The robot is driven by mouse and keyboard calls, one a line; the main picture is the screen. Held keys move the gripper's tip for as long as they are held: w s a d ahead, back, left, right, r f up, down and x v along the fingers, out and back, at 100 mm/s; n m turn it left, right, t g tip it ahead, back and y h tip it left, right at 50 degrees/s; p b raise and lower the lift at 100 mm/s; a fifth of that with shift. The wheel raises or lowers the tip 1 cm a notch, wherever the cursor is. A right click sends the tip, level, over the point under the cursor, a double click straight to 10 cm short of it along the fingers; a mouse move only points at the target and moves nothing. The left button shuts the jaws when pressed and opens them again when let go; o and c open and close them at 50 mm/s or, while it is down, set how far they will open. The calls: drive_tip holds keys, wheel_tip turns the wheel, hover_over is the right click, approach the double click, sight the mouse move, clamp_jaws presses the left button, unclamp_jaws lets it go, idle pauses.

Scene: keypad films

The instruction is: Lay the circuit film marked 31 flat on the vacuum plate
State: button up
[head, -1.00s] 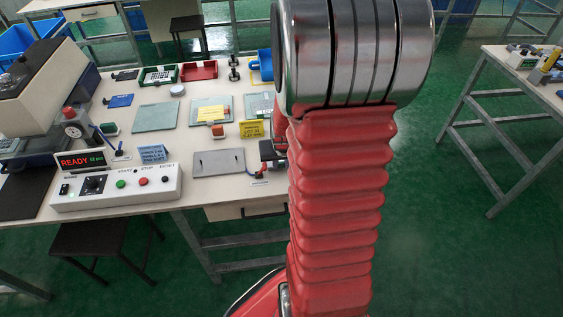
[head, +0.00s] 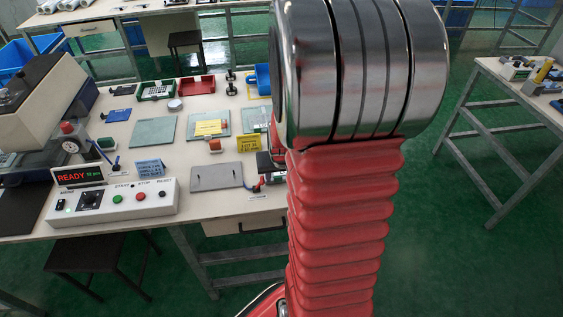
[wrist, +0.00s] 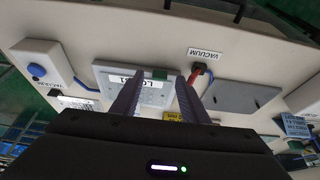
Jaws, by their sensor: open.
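I cannot tell the film's edges from the board. The grey vacuum plate (wrist: 240,95) lies to the right of the fingers, bare, beside a VACUUM label and a red valve. In the head view the vacuum plate (head: 217,176) is on the bench; my arm hides the gripper.
A control box (head: 115,202) showing READY and a press (head: 38,115) stand at the left. A yellow sign (head: 249,143), a blue sign (head: 150,167) and pale film boards (head: 153,131) stand or lie around the plate. Bins line the bench's back.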

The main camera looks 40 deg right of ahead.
drive_tip(key=v, duration=1.1)
drive_tip(key=shift+r, duration=0.4)
drive_tip(key=shift+s+a, duration=0.1)
drive_tip(key=shift+s, duration=0.05)
idle(0.4)
drive_tip(key=s+a+r+n+y, duration=0.1)
drive_tip(key=s+a+r+n, duration=0.1)
drive_tip(key=a, duration=0.6)
drive_tip(key=s+a+r+n+t, duration=0.1)
drive_tip(key=a+r+n, duration=0.1)
drive_tip(key=a+r, duration=0.3)
drive_tip(key=s+a+r+n+y, duration=0.1)
drive_tip(key=s+a+r+n, duration=0.1)
drive_tip(key=a, duration=0.9)
drive_tip(key=shift+s+r+n+t+y, duration=0.3)
drive_tip(key=shift+r+n+t, duration=0.1)
drive_tip(key=shift+r, duration=0.25)
drive_tip(key=shift+c, duration=0.3)
